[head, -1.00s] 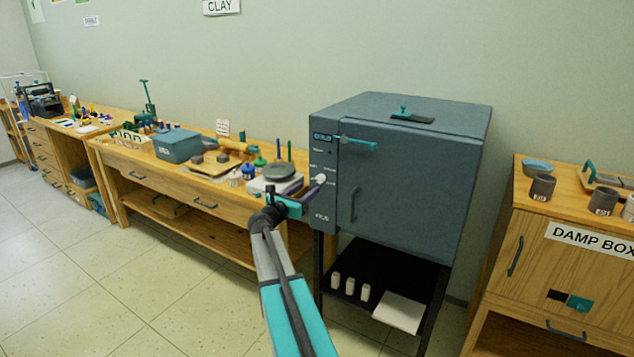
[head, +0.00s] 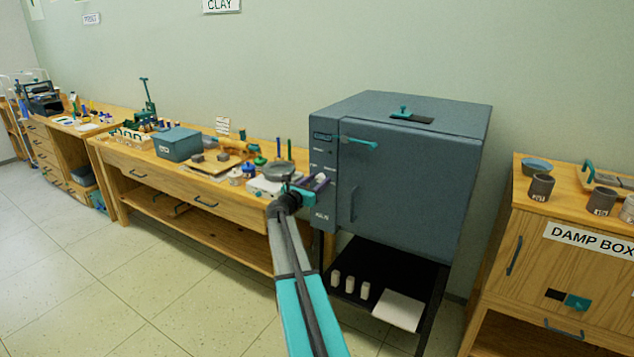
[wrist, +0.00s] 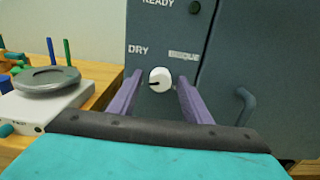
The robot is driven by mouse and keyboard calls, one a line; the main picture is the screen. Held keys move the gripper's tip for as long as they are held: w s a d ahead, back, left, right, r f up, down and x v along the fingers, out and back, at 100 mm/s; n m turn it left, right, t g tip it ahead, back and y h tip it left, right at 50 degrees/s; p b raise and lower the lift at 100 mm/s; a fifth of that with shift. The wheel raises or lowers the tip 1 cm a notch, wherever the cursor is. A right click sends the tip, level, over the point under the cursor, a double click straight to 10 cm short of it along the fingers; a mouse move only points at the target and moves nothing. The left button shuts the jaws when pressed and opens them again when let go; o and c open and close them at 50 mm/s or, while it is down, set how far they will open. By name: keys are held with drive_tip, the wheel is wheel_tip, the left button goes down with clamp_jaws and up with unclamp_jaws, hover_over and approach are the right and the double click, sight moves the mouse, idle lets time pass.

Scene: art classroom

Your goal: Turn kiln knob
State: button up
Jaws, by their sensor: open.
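The kiln (head: 410,180) is a dark blue-grey box with a door and a narrow control panel on its left side. Its white round knob (wrist: 160,79) sits on that panel, between and below the words DRY and BISQUE in the wrist view. A dark mark on the knob points left. My gripper (wrist: 160,83) is open, with one purple finger on each side of the knob. A gap shows between the knob and each finger. I cannot tell how far the fingertips reach along it. In the head view my gripper (head: 314,184) is at the panel and partly covers it.
A workbench (head: 150,176) stands left of the kiln, with a scale (wrist: 45,100) close to my gripper. A damp box cabinet (head: 535,250) stands to the right. Open floor (head: 120,290) lies in front.

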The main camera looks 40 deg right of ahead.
drive_tip(key=shift+c, duration=0.4)
drive_tip(key=c, duration=1)
drive_tip(key=shift+o, duration=0.2)
